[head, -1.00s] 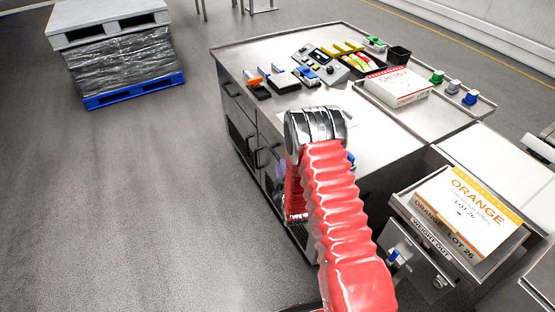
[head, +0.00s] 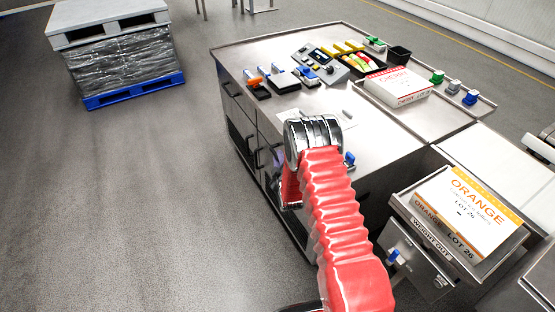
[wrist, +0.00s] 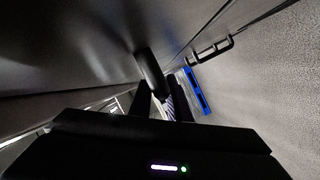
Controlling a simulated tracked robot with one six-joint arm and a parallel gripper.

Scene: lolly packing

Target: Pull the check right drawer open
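The steel bench (head: 365,140) has drawer fronts with dark bar handles on its left side. One handle (head: 254,157) shows left of my arm. The right drawer's front is mostly hidden behind my arm in the head view. In the wrist view, a steel front (wrist: 75,60) fills the upper left, and a dark bar handle (wrist: 150,72) stands out from it. My gripper (wrist: 162,104) has its two dark fingers apart, with the handle's near end between or just beyond them. Contact cannot be told. My gripper is hidden in the head view.
Another handle (wrist: 212,50) lies farther along the bench side. A wrapped pallet stack (head: 122,60) on a blue pallet (head: 135,90) stands back left. Floor left of the bench is clear. An orange-labelled box (head: 465,210) sits at the right.

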